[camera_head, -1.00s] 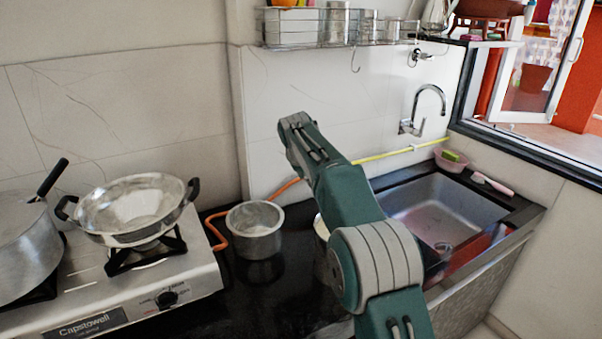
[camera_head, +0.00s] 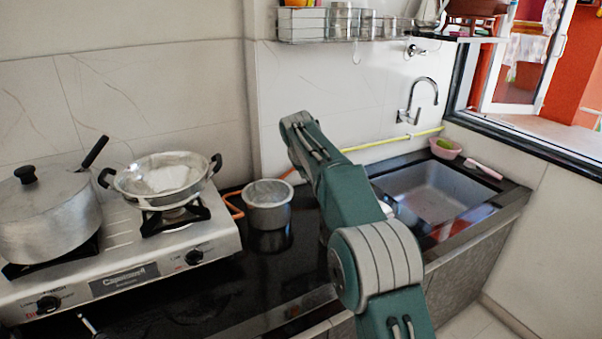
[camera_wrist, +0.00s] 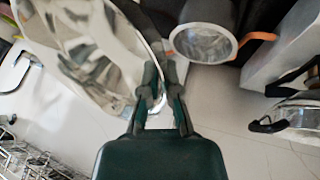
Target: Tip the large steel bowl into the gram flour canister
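In the wrist view a large shiny steel bowl (camera_wrist: 85,55) fills the upper left, with reflections across its surface. My gripper (camera_wrist: 162,92) meets its rim, one finger on each side, and looks shut on it. In the head view my arm hides the gripper and most of what it holds. An open, round metal pot (camera_head: 268,208) stands on the black counter right of the stove; it also shows in the wrist view (camera_wrist: 203,42). I cannot tell whether it is the gram flour canister; no label shows. I cannot make out contents in the bowl.
A stove (camera_head: 125,262) at left bears a lidded pot (camera_head: 48,215) and a two-handled wok (camera_head: 165,182). A sink (camera_head: 435,192) and tap (camera_head: 420,105) are at right. A wire shelf (camera_head: 345,25) with containers hangs above. Clear counter (camera_head: 200,300) lies in front.

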